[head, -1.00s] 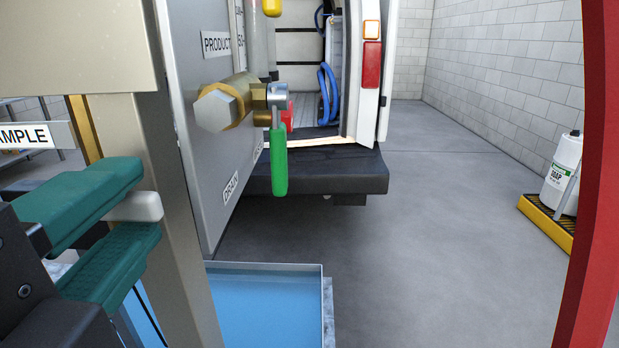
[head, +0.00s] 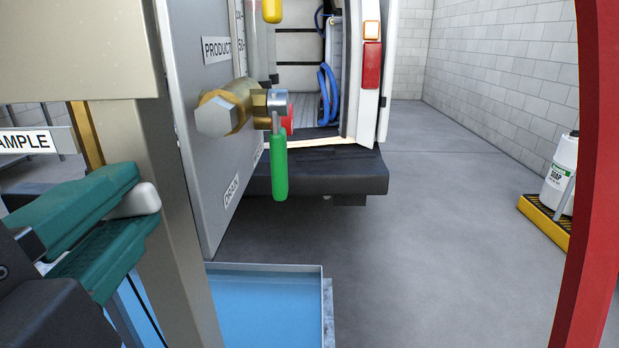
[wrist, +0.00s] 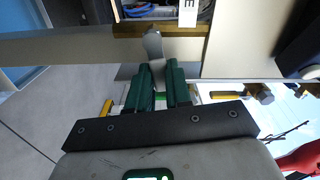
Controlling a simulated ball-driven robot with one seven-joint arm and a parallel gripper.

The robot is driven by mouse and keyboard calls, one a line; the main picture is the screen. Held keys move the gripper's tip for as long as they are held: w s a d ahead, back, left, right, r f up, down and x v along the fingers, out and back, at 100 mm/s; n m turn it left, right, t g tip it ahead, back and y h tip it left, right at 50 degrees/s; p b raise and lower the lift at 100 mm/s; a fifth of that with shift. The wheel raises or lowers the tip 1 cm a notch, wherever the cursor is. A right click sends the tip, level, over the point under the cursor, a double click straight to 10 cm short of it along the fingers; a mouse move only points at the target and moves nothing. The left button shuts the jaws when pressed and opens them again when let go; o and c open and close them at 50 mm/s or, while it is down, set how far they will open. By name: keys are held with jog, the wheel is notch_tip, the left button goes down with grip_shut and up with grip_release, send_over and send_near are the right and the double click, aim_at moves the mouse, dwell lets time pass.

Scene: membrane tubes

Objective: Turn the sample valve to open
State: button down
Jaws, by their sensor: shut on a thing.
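My gripper (head: 118,225), with green fingers at the left of the head view, is shut on a pale handle. The sample valve handle (head: 138,201) shows its whitish rounded end between and past the fingertips. In the wrist view my gripper (wrist: 160,78) has its two green fingers on either side of the grey handle (wrist: 153,43), which sticks out beyond them. The SAMPLE label (head: 28,140) is above the gripper, partly cut off by the picture edge. The valve's body is hidden behind the beige post in the head view.
A beige post (head: 165,200) stands right beside the gripper. A green-handled brass valve (head: 279,165) juts from the grey panel (head: 205,160) with PRODUCT and DRAIN labels. A blue-lined tray (head: 260,305) lies below. A red post (head: 590,180) stands at right; open floor lies between.

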jog(key=n+p, duration=0.1)
jog(key=n, duration=0.1)
jog(key=a+r+n+p, duration=0.1)
jog(key=n, duration=0.2)
jog(key=r+n+p, duration=0.1)
jog(key=n, duration=0.2)
jog(key=shift+a+r, duration=0.2)
jog(key=shift+r, duration=0.05)
jog(key=n+p, duration=0.2)
jog(key=n, duration=0.1)
jog(key=a+n+p, duration=0.1)
jog(key=shift+a+r+n, duration=0.1)
jog(key=shift+r+n, duration=0.2)
jog(key=shift+r, duration=0.05)
jog(key=shift+s+a+n+p, duration=0.1)
jog(key=shift+a+n+p, duration=0.2)
jog(key=shift+n+p, duration=0.45)
jog(key=shift+a+n+p, duration=0.3)
jog(key=shift+n+p, duration=0.15)
jog(key=shift+n, duration=0.5)
jog(key=shift+f, duration=0.1)
jog(key=c, duration=1)
grip_release()
jog(key=shift+c, duration=0.2)
jog(key=shift+s, duration=0.15)
jog(key=s+b, duration=0.1)
jog(key=s, duration=0.9)
jog(key=shift+s+d, duration=0.3)
